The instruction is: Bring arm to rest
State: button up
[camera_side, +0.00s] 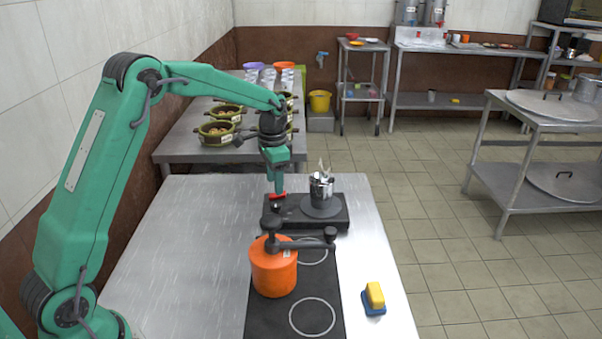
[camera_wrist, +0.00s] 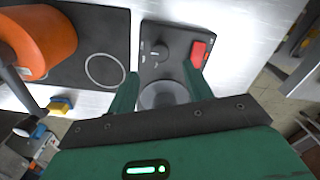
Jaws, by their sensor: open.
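My gripper (camera_side: 276,184) hangs pointing down over the left back part of a black single-burner unit (camera_side: 334,219) on the steel table. In the wrist view its two green fingers (camera_wrist: 160,80) are spread, with nothing held between them. A small red piece (camera_side: 276,196) shows just under the fingertips. In the wrist view the red piece (camera_wrist: 200,52) lies at a corner of the burner unit, by the right finger; I cannot tell if they touch. My arm reaches up from the left and bends down to the gripper.
An orange pot (camera_side: 273,272) stands on the black cooktop (camera_side: 268,322) nearer the camera. A metal cup with utensils (camera_side: 321,187) stands on the burner unit. A yellow and blue sponge (camera_side: 374,297) lies right. Green pots (camera_side: 216,133) stand behind. The table's left side is clear.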

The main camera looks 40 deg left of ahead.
jog(key=shift+r, duration=0.5)
jog(key=shift+r, duration=0.1)
jog(key=shift+s+d+r, duration=0.1)
jog(key=shift+s+r, duration=0.1)
jog(key=s+d+r+n+t, duration=0.2)
jog(key=s+d+r, duration=0.2)
jog(key=s+r, duration=0.45)
jog(key=s+d+r+n+t, duration=0.15)
jog(key=s+d+r, duration=0.3)
jog(key=s, duration=0.75)
jog(key=s+f+n+t, duration=0.1)
jog(key=s+t, duration=0.1)
jog(key=s, duration=0.6)
jog(key=shift+s+d+f, duration=0.35)
jog(key=shift+d+f, duration=0.05)
